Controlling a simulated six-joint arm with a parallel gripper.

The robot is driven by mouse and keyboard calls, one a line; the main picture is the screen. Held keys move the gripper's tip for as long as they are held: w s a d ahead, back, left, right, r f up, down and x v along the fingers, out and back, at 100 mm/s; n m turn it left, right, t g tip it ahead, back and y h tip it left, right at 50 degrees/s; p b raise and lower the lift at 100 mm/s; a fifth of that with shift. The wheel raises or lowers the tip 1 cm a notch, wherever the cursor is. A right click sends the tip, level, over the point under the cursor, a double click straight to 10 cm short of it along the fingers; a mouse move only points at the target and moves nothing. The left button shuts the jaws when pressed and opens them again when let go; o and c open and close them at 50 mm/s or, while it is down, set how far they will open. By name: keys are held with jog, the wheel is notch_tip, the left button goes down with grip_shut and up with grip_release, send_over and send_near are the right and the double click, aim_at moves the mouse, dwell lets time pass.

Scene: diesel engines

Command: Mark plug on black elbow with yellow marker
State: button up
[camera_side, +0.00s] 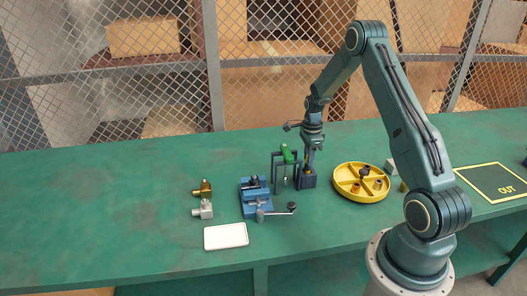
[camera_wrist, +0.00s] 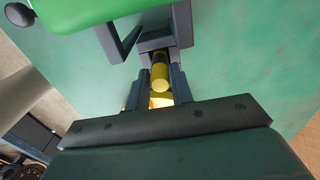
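In the wrist view, a yellow marker (camera_wrist: 160,77) with a dark band stands at a dark holder block (camera_wrist: 157,41). My gripper (camera_wrist: 161,78) has one finger on each side of it, with little or no gap; whether they grip it is unclear. In the side view, my gripper (camera_side: 310,163) points down at the dark holder block (camera_side: 308,181). A blue vise (camera_side: 256,203) stands left of it. A brass elbow (camera_side: 203,188) and a silver elbow (camera_side: 204,209) lie further left.
A stand with a green top (camera_side: 288,154) is close to the left of my gripper. A round yellow divided tray (camera_side: 347,193) with small parts is to the right. A white tray (camera_side: 226,236) lies in front. The mat marked OUT (camera_side: 488,178) is far right. The table's left is clear.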

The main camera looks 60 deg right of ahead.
grip_shut()
jog(key=shift+r, duration=4.5)
